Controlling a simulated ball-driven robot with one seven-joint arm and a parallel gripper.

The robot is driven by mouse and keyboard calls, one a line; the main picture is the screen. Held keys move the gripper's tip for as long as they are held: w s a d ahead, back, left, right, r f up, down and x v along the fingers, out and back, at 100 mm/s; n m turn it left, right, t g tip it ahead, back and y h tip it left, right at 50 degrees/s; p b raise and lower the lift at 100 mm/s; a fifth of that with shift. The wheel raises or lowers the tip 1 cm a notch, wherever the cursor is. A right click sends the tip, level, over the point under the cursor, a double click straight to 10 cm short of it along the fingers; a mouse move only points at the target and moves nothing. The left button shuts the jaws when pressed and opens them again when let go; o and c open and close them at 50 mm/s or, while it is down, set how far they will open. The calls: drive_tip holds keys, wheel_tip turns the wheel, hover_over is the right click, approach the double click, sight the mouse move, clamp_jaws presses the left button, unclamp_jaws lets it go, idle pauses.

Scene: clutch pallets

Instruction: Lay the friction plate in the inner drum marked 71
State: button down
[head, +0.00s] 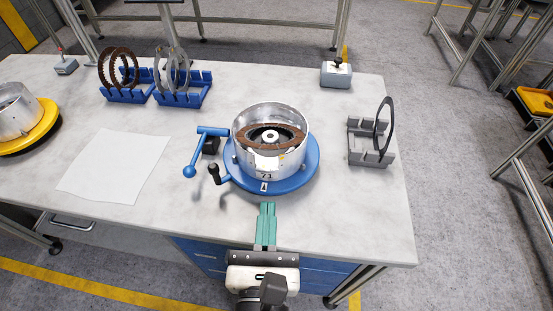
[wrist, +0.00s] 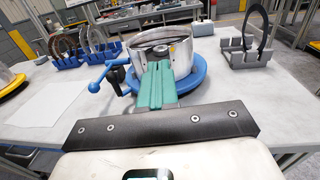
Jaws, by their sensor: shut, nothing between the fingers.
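The silver drum (head: 243,149) stands on a blue round base (head: 295,181) near the middle of the bench. The number on its front is small and looks like 71, but I cannot read it surely. A brown friction plate (head: 285,144) is inside the drum, around its dark centre. It looks uneven, and I cannot tell whether it lies flat. In the wrist view the drum (wrist: 203,75) hides most of its inside. My gripper (head: 267,206) has green fingers, closed together and empty, just in front of the blue base and apart from the plate.
Blue racks (head: 183,98) at back left hold brown and steel rings. A grey rack (head: 372,156) at right holds a black ring. A blue handle (head: 211,131) stands left of the drum. Another drum on a yellow base (head: 44,128) sits far left. White paper (head: 114,168) lies front left.

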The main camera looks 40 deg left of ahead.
sight(272, 149)
drive_tip(key=x, duration=1.1)
drive_tip(key=shift+x, duration=1.15)
drive_tip(key=shift+w+a+f, duration=0.1)
drive_tip(key=shift+w+f, duration=0.05)
drive_tip(key=shift+w, duration=0.15)
drive_tip(key=shift+a, duration=0.15)
drive_tip(key=shift+s+p, duration=0.1)
drive_tip(key=shift+p, duration=0.2)
